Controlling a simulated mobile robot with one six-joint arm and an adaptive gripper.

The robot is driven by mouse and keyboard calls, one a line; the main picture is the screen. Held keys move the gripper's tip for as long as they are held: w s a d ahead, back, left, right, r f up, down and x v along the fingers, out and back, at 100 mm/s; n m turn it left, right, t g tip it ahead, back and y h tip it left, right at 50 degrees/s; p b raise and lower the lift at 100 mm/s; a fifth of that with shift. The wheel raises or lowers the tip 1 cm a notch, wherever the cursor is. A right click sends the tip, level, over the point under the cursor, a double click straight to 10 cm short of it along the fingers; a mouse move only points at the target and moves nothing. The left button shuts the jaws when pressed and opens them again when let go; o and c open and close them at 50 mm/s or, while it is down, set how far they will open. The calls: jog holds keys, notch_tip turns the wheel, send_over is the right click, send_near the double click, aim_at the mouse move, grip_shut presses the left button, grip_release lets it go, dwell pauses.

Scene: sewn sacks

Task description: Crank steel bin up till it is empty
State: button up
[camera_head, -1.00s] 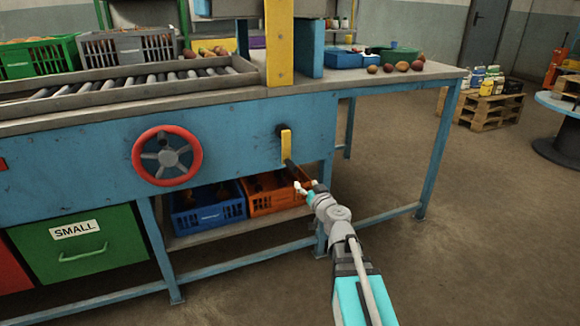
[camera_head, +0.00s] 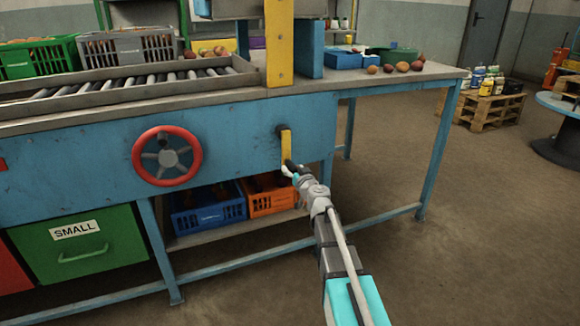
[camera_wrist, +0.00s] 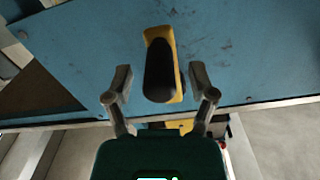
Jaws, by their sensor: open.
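A yellow crank arm (camera_head: 286,143) with a black handle (camera_head: 289,165) hangs down from a hub on the blue front panel of the bench. In the wrist view the black handle (camera_wrist: 159,72) points toward me, with the yellow arm (camera_wrist: 160,33) behind it. My gripper (camera_head: 291,172) is at the handle. In the wrist view my gripper (camera_wrist: 158,82) is open, with one finger on each side of the handle and a gap on both sides. I cannot make out the steel bin in these views.
A red handwheel (camera_head: 167,156) sits left of the crank on the panel. Blue (camera_head: 208,212) and orange (camera_head: 270,197) crates stand on the shelf below. A green drawer marked SMALL (camera_head: 80,246) is at lower left.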

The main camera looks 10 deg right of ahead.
aim_at(288, 150)
jog(key=shift+w+a, duration=0.15)
jog(key=shift+w, duration=0.6)
jog(key=shift+w+a, duration=0.15)
jog(key=shift+w, duration=0.55)
grip_shut()
